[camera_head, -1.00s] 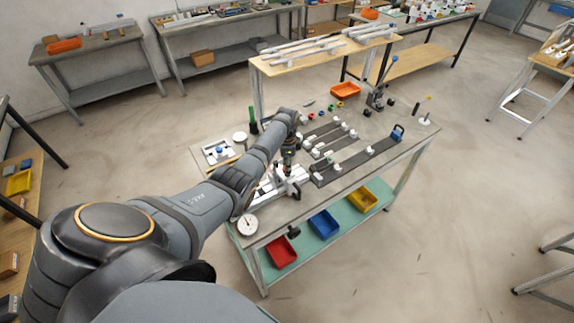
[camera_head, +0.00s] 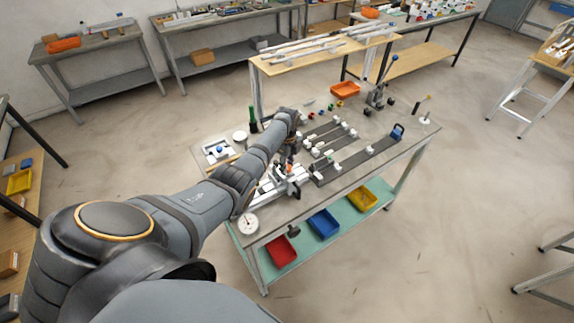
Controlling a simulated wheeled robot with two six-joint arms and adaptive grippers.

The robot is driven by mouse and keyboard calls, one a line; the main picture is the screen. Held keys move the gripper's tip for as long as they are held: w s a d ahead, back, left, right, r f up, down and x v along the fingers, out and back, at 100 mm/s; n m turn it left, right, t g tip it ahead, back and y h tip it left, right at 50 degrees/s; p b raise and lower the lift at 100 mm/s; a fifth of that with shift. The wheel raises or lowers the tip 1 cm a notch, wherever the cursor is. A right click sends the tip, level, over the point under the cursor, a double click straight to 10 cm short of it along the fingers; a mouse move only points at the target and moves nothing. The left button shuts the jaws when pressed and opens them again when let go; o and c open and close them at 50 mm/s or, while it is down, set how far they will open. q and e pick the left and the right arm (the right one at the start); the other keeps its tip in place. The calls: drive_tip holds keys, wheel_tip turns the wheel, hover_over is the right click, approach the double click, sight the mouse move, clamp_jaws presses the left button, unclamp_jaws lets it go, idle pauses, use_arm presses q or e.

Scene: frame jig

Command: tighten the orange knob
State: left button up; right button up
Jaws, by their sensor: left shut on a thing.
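My left arm reaches in from the left over the middle workbench. My left gripper (camera_head: 287,168) points down at the white and metal frame jig (camera_head: 268,194) on the bench's near left part. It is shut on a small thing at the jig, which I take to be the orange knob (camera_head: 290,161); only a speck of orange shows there. The fingers and wrist hide most of the knob, so its seating cannot be seen. My right gripper is out of view.
Dark rails with white blocks (camera_head: 352,160) lie right of the jig. A round dial gauge (camera_head: 247,224) sits at the near left corner. An orange bin (camera_head: 345,89) is at the back. Red, blue and yellow bins (camera_head: 323,223) stand on the lower shelf.

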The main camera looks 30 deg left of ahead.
use_arm(q)
drive_tip(key=shift+w+r, duration=0.15)
idle(0.3)
drive_tip(key=o, duration=1)
drive_tip(key=shift+o, duration=0.8)
wheel_tip(320, 180, up, 12)
